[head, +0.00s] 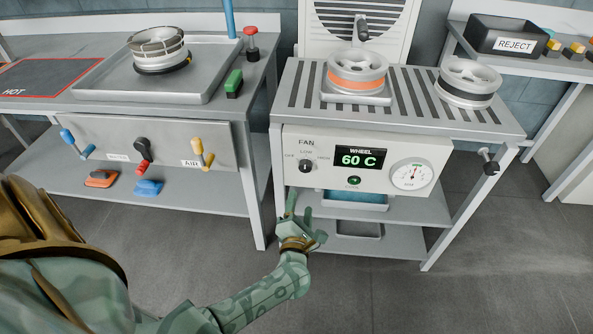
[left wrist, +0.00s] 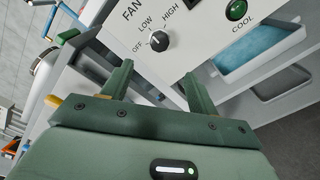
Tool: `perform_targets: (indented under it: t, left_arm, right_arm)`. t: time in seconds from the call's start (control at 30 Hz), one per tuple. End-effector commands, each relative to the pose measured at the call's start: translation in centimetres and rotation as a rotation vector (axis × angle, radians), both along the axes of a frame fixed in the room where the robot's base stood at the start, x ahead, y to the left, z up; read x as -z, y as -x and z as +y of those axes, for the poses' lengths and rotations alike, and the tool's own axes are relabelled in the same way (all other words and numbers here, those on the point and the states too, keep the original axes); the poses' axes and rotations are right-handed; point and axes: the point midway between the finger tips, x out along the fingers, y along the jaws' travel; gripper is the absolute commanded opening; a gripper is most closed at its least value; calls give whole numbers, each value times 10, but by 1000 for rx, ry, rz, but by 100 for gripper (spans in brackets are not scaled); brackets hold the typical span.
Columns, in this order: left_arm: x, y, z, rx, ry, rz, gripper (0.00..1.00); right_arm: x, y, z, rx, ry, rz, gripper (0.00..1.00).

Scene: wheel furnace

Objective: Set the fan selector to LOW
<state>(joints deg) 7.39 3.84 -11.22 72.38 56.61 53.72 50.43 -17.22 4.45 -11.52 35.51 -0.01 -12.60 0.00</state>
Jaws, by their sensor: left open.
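The fan selector (head: 305,166) is a small black knob on the white panel of the cooling bench, under the word FAN, with OFF, LOW and HIGH around it. My left gripper (head: 305,214) is below the panel in the head view. In the left wrist view its two fingers (left wrist: 156,74) are apart and empty, with the knob beyond the gap between their tips, not touched. My right gripper is not in view.
Beside the selector are the 60 C display (head: 360,159), the green COOL button (head: 354,181) and a round gauge (head: 412,175). A blue tray (head: 355,199) sits under the panel. Another bench with coloured levers (head: 142,150) stands left. Wheels rest on the slatted top (head: 410,110).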

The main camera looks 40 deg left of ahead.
Motion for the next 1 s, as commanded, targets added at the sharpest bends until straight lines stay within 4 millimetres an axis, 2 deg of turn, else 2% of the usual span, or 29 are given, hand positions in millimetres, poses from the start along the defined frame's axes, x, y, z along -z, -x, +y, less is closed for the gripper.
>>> perform_targets:
  t: [0.1,0.3,0.87,0.93,1.0]
  left_arm:
    - [-1,20,-12,1,2,1,59]
    - [0,34,-21,0,0,0,59]
    - [1,35,-22,1,-3,2,59]
    - [1,34,-24,13,-37,27,59]
    - [5,27,-38,103,-177,113,59]
  right_arm:
    - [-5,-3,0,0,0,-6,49]
    - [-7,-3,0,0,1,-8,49]
    - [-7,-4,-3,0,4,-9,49]
    - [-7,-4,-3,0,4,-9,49]
    - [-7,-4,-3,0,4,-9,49]
